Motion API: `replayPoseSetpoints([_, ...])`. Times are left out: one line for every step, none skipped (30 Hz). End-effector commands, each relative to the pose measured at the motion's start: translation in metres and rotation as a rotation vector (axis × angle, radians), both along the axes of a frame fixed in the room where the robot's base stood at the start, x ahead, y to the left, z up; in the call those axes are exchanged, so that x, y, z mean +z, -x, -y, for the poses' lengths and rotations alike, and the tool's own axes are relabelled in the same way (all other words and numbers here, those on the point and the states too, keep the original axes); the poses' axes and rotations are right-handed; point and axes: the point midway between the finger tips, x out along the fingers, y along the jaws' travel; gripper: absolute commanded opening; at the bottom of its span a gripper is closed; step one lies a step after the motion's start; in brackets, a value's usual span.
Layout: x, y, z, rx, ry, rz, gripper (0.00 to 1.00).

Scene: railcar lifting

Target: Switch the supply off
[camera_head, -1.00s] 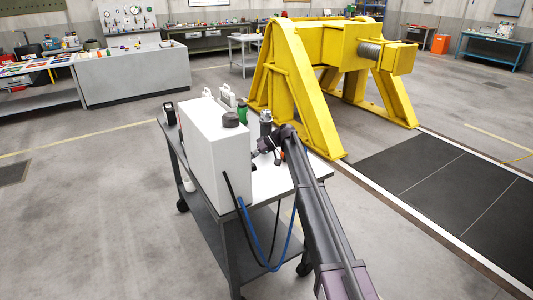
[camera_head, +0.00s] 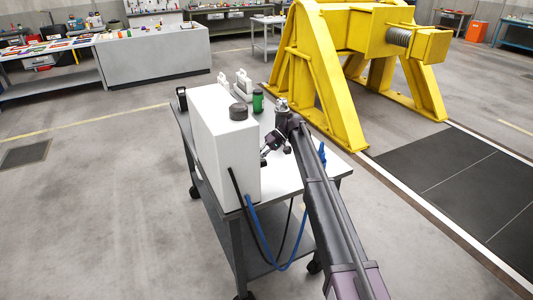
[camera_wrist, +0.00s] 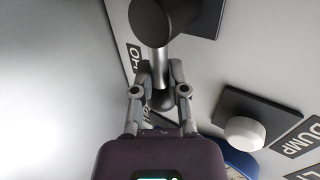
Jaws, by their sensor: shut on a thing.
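The supply unit appears to be the white box (camera_head: 215,150) with a black cap (camera_head: 238,112), standing on a cart. In the wrist view, a lever (camera_wrist: 158,62) with a metal shaft and black round end stands out from a pale panel. My gripper (camera_wrist: 159,72) is shut on its shaft, one finger each side. A label (camera_wrist: 131,54) beginning with O is partly hidden behind the left finger. A white knob (camera_wrist: 244,133) on a dark plate sits to the right, beside a DUMP label (camera_wrist: 301,138). In the head view my gripper (camera_head: 266,155) is at the box's right face, its fingers too small to read.
The cart (camera_head: 320,172) holds a green bottle (camera_head: 258,101) and a blue item (camera_head: 322,153). Black and blue hoses (camera_head: 262,240) hang from the box. A yellow buffer frame (camera_head: 330,75) stands behind. Open floor lies left of the cart.

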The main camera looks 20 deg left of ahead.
Motion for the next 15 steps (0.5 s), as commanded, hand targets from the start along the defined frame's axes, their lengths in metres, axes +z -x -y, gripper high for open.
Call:
replayPoseSetpoints([0.0012, -0.0015, -0.0138, -0.008, -0.015, 0.003, 0.00])
replayPoseSetpoints([0.0012, -0.0017, -0.0135, -0.008, -0.015, 0.002, 0.00])
replayPoseSetpoints([0.0012, -0.0019, -0.0130, -0.009, -0.014, 0.002, 0.00])
replayPoseSetpoints([0.0011, -0.0023, -0.0127, -0.010, -0.014, 0.001, 0.00])
replayPoseSetpoints([0.0012, -0.0026, -0.0124, -0.010, -0.014, 0.001, 0.00])
replayPoseSetpoints([0.0012, -0.0030, -0.0121, -0.010, -0.014, 0.001, 0.00])
replayPoseSetpoints([0.0012, -0.0031, -0.0118, -0.010, -0.014, 0.001, 0.00])
replayPoseSetpoints([0.0012, -0.0034, -0.0118, -0.011, -0.013, 0.001, 0.00])
replayPoseSetpoints([0.0012, -0.0034, -0.0116, -0.011, -0.013, 0.001, 0.00])
replayPoseSetpoints([0.0012, -0.0035, -0.0116, -0.011, -0.014, 0.002, 0.00])
replayPoseSetpoints([0.0013, -0.0036, -0.0116, -0.011, -0.014, 0.002, 0.00])
replayPoseSetpoints([0.0012, -0.0037, -0.0116, -0.011, -0.014, 0.002, 0.28])
replayPoseSetpoints([0.0013, -0.0038, -0.0116, -0.011, -0.014, 0.002, 0.36])
replayPoseSetpoints([0.0013, -0.0038, -0.0116, -0.010, -0.014, 0.001, 0.45])
replayPoseSetpoints([0.0012, -0.0037, -0.0113, -0.010, -0.014, 0.001, 0.54])
